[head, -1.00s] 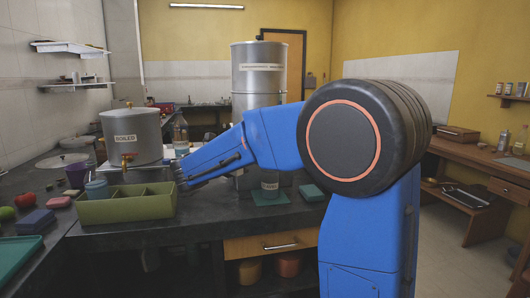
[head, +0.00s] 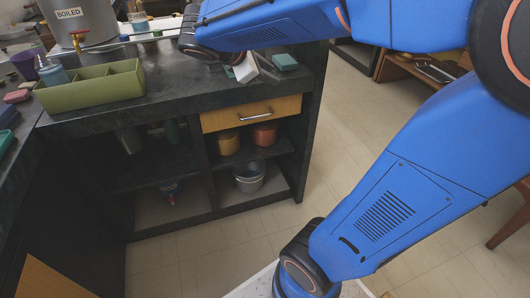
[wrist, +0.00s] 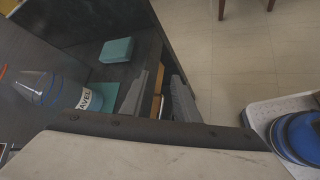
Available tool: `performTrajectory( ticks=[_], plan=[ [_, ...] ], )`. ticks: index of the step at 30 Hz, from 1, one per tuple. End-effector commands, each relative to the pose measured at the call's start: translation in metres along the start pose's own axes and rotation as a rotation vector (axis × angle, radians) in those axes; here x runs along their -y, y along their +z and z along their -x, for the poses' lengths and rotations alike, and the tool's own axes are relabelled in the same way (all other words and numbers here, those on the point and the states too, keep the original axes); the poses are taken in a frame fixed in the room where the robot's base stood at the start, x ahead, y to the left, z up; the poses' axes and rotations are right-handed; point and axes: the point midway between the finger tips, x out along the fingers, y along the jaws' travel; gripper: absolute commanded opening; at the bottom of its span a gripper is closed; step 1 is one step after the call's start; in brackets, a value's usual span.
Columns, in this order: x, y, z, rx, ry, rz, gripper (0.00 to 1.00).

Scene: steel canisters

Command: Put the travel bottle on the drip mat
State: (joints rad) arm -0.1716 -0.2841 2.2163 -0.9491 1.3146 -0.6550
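The travel bottle (wrist: 45,88) is clear with blue rings and a white label reading "AVEL". It shows at the left of the wrist view and appears to stand on the counter side, with its base over the teal drip mat (wrist: 110,92). Only part of the mat shows beside the base. In the head view my arm hides the bottle. My gripper (wrist: 160,85) has its two grey fingers apart with nothing between them, to the right of the bottle and not touching it. In the head view my gripper (head: 240,70) is at the counter's front edge.
A teal block (wrist: 117,50) lies beyond the mat, near the counter's edge. An olive divided caddy (head: 90,92) with a blue bottle (head: 50,70) stands at left, in front of the urn marked BOILED (head: 75,18). A drawer (head: 250,113) and open shelves lie below.

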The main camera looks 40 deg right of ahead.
Motion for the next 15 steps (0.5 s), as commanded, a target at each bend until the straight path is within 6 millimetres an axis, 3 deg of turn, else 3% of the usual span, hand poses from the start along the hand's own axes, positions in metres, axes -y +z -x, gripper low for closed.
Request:
performTrajectory(
  ticks=[1,6,15],
  plan=[
    [0.022,0.002,-0.001,-0.054,-0.035,-0.080,0.28],
    [0.091,-0.009,0.003,-0.235,-0.171,-0.364,0.28],
    [0.186,-0.043,0.031,-0.511,-0.448,-0.881,0.28]
  ],
)
